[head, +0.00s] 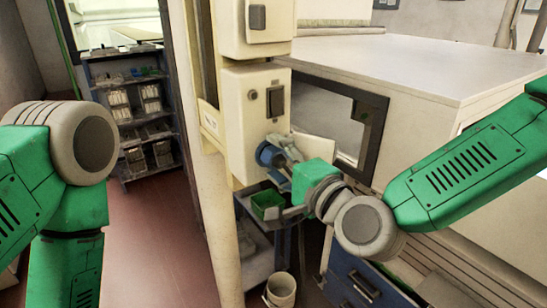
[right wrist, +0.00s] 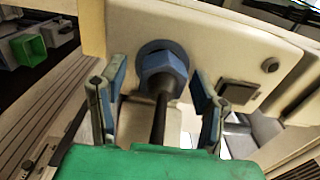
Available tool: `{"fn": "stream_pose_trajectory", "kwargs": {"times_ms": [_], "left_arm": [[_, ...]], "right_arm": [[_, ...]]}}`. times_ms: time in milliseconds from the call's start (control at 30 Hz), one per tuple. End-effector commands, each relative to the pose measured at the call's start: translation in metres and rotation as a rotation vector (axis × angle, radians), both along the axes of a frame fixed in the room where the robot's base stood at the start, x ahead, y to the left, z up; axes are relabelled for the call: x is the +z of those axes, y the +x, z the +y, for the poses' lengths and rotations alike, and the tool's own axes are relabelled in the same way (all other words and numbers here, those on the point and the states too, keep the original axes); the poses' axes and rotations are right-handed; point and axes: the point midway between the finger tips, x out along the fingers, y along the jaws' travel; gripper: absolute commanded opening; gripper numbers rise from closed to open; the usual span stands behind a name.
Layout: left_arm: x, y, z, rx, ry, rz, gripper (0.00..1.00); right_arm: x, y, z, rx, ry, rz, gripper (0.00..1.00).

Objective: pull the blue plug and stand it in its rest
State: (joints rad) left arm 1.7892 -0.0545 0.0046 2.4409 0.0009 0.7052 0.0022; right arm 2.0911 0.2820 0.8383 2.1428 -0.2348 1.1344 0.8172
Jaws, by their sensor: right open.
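The blue plug (head: 268,153) sits in the lower front of the cream control box (head: 241,112). In the right wrist view, the plug (right wrist: 164,70) is a blue hexagonal body with a round collar against the panel, and a dark cable runs from it toward my palm. My right gripper (head: 283,158) is open in front of the panel. In the right wrist view, its fingers (right wrist: 156,86) stand on either side of the plug and cable, with visible gaps. The plug's rest cannot be made out. My left arm shows at the left, but its gripper is out of frame.
A dark switch (head: 274,101) is above the plug. Below stands a cart (head: 259,240) with a green bin (head: 268,203), and a white bucket (head: 281,290) on the floor. The large cream housing (head: 420,70) fills the right. A shelf rack (head: 133,120) stands back left; floor before it is clear.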

Motion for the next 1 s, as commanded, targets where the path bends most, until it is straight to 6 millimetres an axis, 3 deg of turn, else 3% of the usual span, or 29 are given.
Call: {"fn": "stream_pose_trajectory", "kwargs": {"times_ms": [900,933,1000], "left_arm": [[-0.0020,0.0001,-0.0001,0.000,0.000,0.000,0.69],[-0.0020,0.0001,-0.0001,0.000,0.000,0.000,0.69],[-0.0020,0.0001,-0.0001,0.000,0.000,0.000,0.69]], "right_arm": [[0.0015,-0.0002,0.0013,0.001,-0.001,-0.001,0.56],[0.0015,-0.0002,0.0015,0.001,-0.002,0.000,0.53],[0.0016,-0.0003,0.0015,0.001,-0.002,-0.001,0.28]]}}
